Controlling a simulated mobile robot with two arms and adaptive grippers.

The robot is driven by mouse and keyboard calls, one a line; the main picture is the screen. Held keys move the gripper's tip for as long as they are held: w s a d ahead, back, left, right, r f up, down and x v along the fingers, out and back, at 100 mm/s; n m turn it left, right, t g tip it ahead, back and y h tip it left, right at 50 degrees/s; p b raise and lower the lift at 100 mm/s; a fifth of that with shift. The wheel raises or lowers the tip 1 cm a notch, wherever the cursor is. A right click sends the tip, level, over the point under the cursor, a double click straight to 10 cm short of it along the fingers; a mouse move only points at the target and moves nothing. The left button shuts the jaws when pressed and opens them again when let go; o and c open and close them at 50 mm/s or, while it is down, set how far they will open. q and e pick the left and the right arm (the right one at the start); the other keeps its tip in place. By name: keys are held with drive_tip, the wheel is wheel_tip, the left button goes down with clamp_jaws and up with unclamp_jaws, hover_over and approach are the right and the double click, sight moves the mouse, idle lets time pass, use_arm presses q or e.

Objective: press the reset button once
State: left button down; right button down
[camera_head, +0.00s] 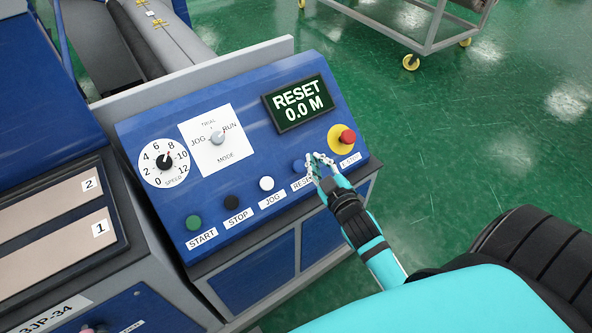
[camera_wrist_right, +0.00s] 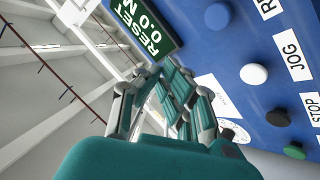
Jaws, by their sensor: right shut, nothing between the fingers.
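The blue reset button (camera_head: 298,165) sits on the sloped blue control panel (camera_head: 240,140), above a label partly hidden by my right gripper. In the right wrist view the button (camera_wrist_right: 217,16) shows at the top, clear of the fingers. My right gripper (camera_head: 318,158) is shut and empty, just right of the button in the head view. Whether a fingertip touches the panel cannot be told. In the wrist view the fingers (camera_wrist_right: 163,80) point toward the display (camera_wrist_right: 146,22). The display (camera_head: 299,103) reads "RESET 0.0 M". My left gripper is not in view.
A red emergency stop (camera_head: 347,137) on a yellow disc lies right of the gripper. White JOG (camera_head: 266,183), black STOP (camera_head: 232,202) and green START (camera_head: 193,222) buttons line up to the left. A speed dial (camera_head: 164,161) and mode switch (camera_head: 217,138) sit higher.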

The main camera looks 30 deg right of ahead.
sight(299, 166)
drive_tip(key=shift+w+d, duration=0.1)
drive_tip(key=shift+f, duration=0.1)
drive_tip(key=shift+w+a+f+b, duration=0.15)
drive_tip(key=shift+w+f+b, duration=1.25)
drive_tip(key=shift+f+b, duration=0.35)
drive_tip(key=shift+w+a+f+b, duration=0.1)
drive_tip(key=shift+w+f+b, duration=1.4)
drive_tip(key=shift+b, duration=0.4)
drive_tip(key=shift+s+f, duration=0.1)
drive_tip(key=shift+w+f, duration=0.25)
drive_tip(key=shift+f, duration=0.05)
